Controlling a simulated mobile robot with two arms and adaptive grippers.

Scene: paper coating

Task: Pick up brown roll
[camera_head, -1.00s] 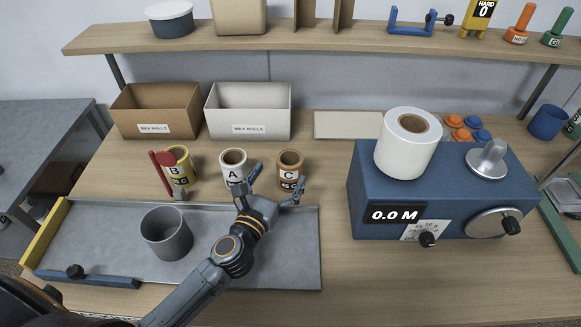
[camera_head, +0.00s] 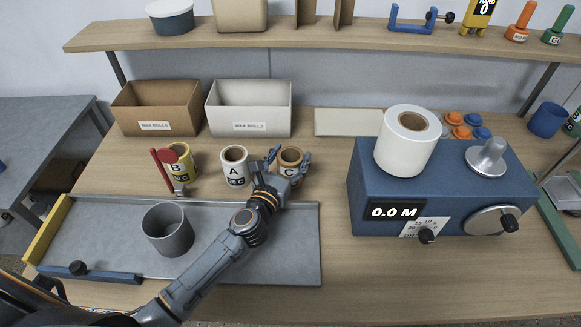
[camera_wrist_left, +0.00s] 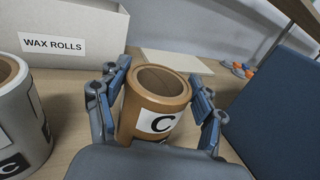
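The brown roll (camera_head: 291,156), labelled C, stands upright on the table behind the grey tray. My left gripper (camera_head: 289,158) is around it, one finger on each side, with the roll between the fingers. In the left wrist view the brown roll (camera_wrist_left: 157,100) sits between the two open fingers of the left gripper (camera_wrist_left: 158,105). The left finger is close to the roll or touching it, and a small gap shows on the right. My right gripper is not in view.
The white roll A (camera_head: 234,168) stands just left of the brown roll, and the yellow roll B (camera_head: 180,163) farther left. A blue machine (camera_head: 450,185) with a large white roll (camera_head: 408,142) stands to the right. Wax-roll boxes (camera_head: 248,122) stand behind.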

